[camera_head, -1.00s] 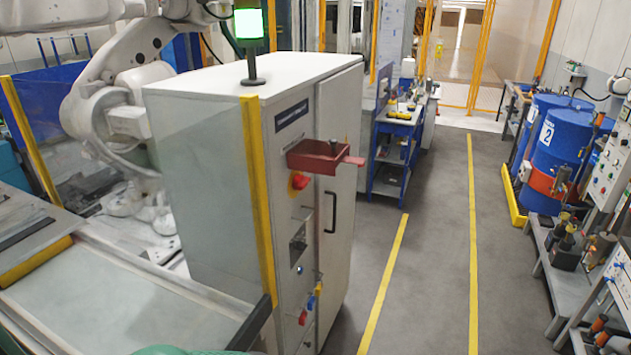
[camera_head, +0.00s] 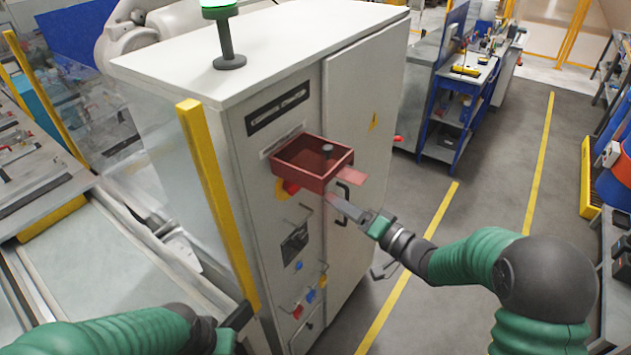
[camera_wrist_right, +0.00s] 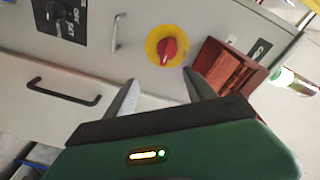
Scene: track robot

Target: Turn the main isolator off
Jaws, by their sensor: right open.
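A red rotary knob on a yellow disc (camera_head: 286,187), which looks like the main isolator, is on the grey cabinet's front. In the head view it is partly hidden below the red open-topped box (camera_head: 312,162). In the right wrist view the knob (camera_wrist_right: 168,50) shows clearly, its handle tilted in the picture. My right gripper (camera_head: 345,207) is open and empty at the cabinet front, right of the knob. In the wrist view its fingers (camera_wrist_right: 162,92) point towards the panel, with the knob beyond their gap. My left gripper (camera_head: 228,342) is low at the bottom edge, partly cut off.
The red box juts out right beside the knob. A black switch plate (camera_head: 294,245) and red and blue knobs (camera_head: 310,295) sit lower on the cabinet. A door handle (camera_head: 342,203) is close to my right gripper. A yellow post (camera_head: 215,200) stands at the cabinet's left corner.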

